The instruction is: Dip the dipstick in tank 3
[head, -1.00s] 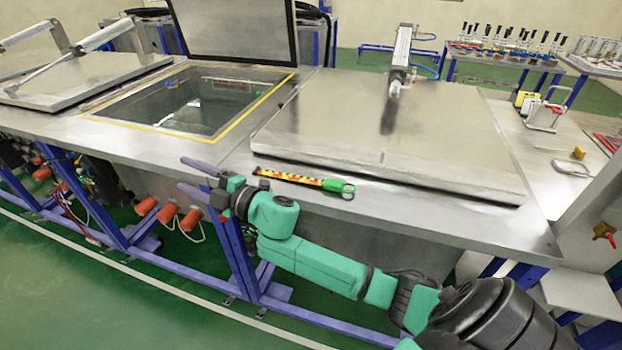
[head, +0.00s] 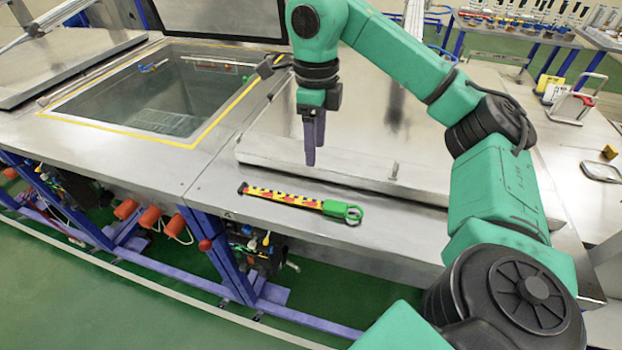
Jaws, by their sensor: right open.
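The dipstick (head: 283,199) is a flat yellow, red and black strip with a green ring handle (head: 344,211) at its right end. It lies on the steel bench in front of a closed lid. An open tank (head: 150,104) with a yellow-edged rim is at the left, its lid (head: 222,16) standing raised behind it. I cannot read a tank number. My right gripper (head: 315,156) points down above the bench, behind and above the dipstick, and is open and empty. Its fingers overlap in this view. My left gripper is not in view.
A closed steel lid (head: 420,140) covers the bench behind the dipstick, partly hidden by my right arm. Another lid (head: 75,55) is at the far left. A side bench (head: 560,150) at the right holds small items. The bench front (head: 240,222) around the dipstick is clear.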

